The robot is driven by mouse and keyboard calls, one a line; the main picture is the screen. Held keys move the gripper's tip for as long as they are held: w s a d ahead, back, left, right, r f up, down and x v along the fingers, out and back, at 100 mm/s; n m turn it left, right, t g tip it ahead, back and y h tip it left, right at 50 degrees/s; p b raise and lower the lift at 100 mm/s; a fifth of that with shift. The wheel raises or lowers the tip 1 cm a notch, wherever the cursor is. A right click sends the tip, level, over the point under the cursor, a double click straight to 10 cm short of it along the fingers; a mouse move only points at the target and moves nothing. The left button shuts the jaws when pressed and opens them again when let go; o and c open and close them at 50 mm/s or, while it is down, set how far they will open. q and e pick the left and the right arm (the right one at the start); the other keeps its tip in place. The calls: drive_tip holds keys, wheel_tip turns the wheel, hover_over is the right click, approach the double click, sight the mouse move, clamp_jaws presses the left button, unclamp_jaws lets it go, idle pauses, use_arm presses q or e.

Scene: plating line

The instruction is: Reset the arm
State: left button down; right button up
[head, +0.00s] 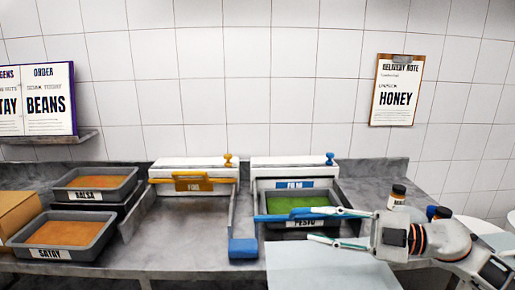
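My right gripper (312,225) reaches in from the right, its two teal-tipped fingers spread apart. No object is clearly held between them. A blue bar (285,217) lies across the front of the film unit (293,164), and the upper finger overlaps its right end. I cannot tell whether they touch. The pesto tray (290,203), with green contents, sits in front of the film unit, its label partly hidden behind the bar and finger. My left gripper is not in view.
The foil unit (195,164) with a yellow handle stands left of the film unit. The salsa tray (97,196) and satay tray (18,242) are at the left. A blue block (243,248) is at the counter's front edge.

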drive_tip(key=s+d+f+m+t+h, duration=0.2)
drive_tip(key=f+m+t+h, duration=0.35)
drive_tip(key=f+m, duration=0.5)
drive_tip(key=s+d+f+m+t+h, duration=0.15)
drive_tip(key=f+m+t+h, duration=0.4)
drive_tip(key=f, duration=0.85)
drive_tip(key=s+d+f+m+g+h, duration=0.2)
drive_tip(key=s+f+m+g, duration=0.3)
drive_tip(key=s+f, duration=1.1)
wheel_tip(320, 180, down, 3)
drive_tip(key=shift+s+d+h, duration=0.25)
drive_tip(key=shift+s+h, duration=0.15)
drive_tip(key=shift+h, duration=0.3)
